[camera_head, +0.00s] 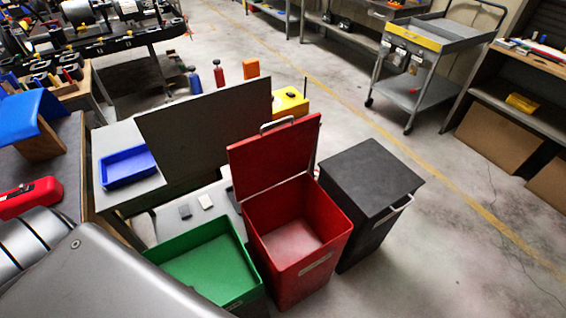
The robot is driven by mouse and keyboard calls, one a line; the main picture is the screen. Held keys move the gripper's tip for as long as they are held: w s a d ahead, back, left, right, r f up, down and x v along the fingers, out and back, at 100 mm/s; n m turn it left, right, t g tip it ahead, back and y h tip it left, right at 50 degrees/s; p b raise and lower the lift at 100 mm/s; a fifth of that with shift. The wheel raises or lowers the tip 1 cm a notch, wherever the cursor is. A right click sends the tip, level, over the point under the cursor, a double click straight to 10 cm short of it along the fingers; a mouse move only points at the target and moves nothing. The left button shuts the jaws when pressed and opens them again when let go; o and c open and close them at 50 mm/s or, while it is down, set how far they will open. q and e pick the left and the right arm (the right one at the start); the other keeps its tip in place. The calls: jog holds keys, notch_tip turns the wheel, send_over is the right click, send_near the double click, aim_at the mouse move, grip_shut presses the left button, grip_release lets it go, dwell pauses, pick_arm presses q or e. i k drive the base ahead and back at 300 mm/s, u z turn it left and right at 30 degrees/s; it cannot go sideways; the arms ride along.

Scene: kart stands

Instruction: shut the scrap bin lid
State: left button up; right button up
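A red bin (300,268) stands on the floor at the middle of the view, its top open and its inside looking empty. Its red lid (272,157) is raised and leans back behind the opening, with a metal handle (277,124) at its upper edge. A label is on the bin's front, too small to read. Neither of my grippers is in view.
A black bin (372,181) with its top shut stands right of the red bin, and an open green bin (210,267) stands left. A grey panel (205,128) rises behind. Free floor lies to the right, up to a cart (418,94).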

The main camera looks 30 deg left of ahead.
aim_at(257, 164)
jog(key=z, duration=1.45)
jog(key=i, duration=1.55)
jog(key=u, duration=4.2)
